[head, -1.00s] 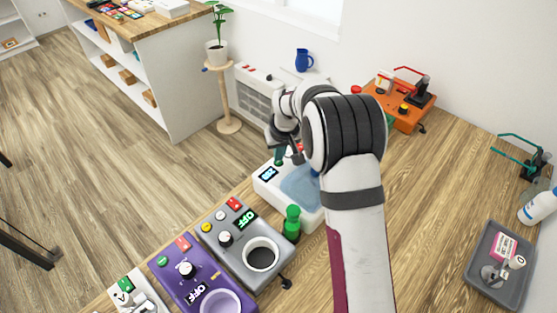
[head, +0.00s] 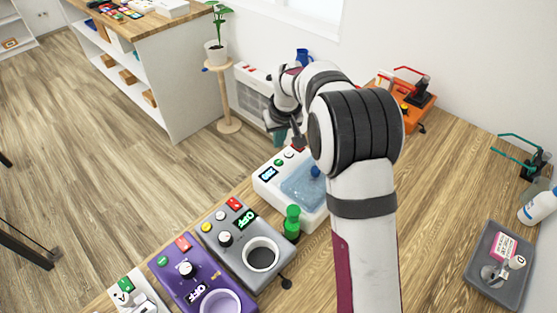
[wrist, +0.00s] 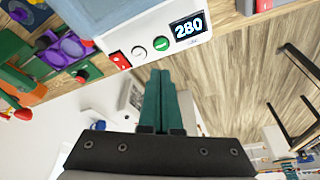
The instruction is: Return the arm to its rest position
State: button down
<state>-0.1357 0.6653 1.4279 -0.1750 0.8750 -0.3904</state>
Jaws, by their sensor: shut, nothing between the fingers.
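My gripper (head: 279,137) hangs at the end of my raised arm, above and behind the white water bath (head: 265,188). Its fingers are partly hidden in the head view. In the wrist view my gripper (wrist: 160,78) shows two dark green fingers pressed together with nothing between them. The water bath (wrist: 112,37) lies beyond the fingertips there, apart from them. Its display reads 280, beside a green, a white and a red button.
A grey device (head: 222,254) and a purple device (head: 180,289), both reading OFF, stand front left. A green bottle (head: 292,222) is beside the bath. An orange station (head: 411,113) is behind; a grey tray (head: 479,281) lies right. Bare table (head: 440,190) lies between.

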jog(key=shift+r, duration=1.1)
jog(key=s+d+r+m+g, duration=0.15)
jog(key=s+r, duration=0.25)
jog(key=s, duration=0.4)
jog(key=s+d+r+m, duration=0.2)
jog(key=s+r, duration=0.1)
jog(key=s, duration=0.5)
jog(key=s+d+f+m+g+y, duration=0.1)
jog(key=s+m, duration=0.4)
jog(key=s, duration=1.8)
jog(key=shift+s+f+g, duration=0.4)
jog(key=shift+f+g, duration=0.05)
jog(key=shift+f, duration=0.2)
dwell(2.3)
